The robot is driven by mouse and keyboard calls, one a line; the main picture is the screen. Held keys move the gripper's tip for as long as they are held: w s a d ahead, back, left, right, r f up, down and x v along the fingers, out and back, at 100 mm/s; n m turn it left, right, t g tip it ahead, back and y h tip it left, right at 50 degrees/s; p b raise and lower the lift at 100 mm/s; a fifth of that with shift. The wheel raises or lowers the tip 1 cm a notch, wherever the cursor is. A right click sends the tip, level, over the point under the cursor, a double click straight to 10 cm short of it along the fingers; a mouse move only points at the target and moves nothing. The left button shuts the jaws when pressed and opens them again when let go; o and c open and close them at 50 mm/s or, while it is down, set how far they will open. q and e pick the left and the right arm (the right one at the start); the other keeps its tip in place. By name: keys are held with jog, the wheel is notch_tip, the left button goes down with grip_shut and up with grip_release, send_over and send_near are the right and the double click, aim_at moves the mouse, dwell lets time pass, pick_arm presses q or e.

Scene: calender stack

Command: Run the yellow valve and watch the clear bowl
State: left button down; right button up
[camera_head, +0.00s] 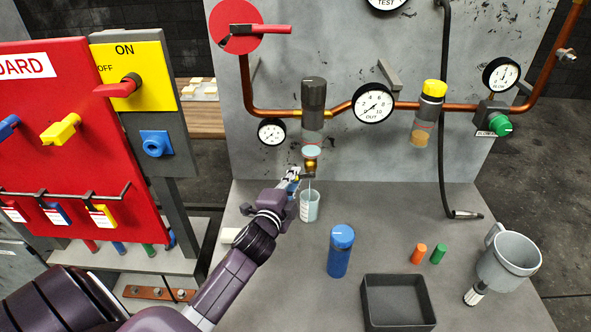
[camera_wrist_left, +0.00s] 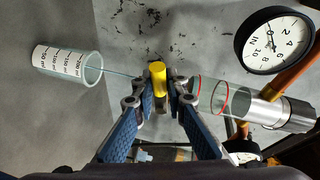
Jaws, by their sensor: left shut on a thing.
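The yellow valve (camera_wrist_left: 158,76) shows between the fingertips of my left gripper (camera_wrist_left: 158,92) in the wrist view. The gripper is shut on it. In the head view my left gripper (camera_head: 294,177) is just below the clear bowl, and the fingers hide the valve's handle. The clear bowl (camera_head: 312,136) hangs under a dark grey housing, with pale bluish liquid low in it. In the wrist view the bowl (camera_wrist_left: 212,95) lies sideways with red rings. A thin line runs from the outlet to a graduated beaker (camera_head: 309,207), also at left in the wrist view (camera_wrist_left: 66,64). My right gripper is not in view.
Copper pipe (camera_head: 340,106) and gauges (camera_head: 373,103) are behind. The red lockout board (camera_head: 80,150) is at left.

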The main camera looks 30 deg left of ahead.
pick_arm(q)
jog(key=shift+r+m+g+p, duration=0.45)
jog(key=shift+m+p, duration=0.35)
jog(key=shift+p, duration=0.5)
jog(key=shift+f, duration=0.1)
jog(key=c, duration=2)
grip_release()
jog(key=shift+o, duration=0.2)
jog(key=v, duration=1.2)
jog(key=shift+f, duration=0.1)
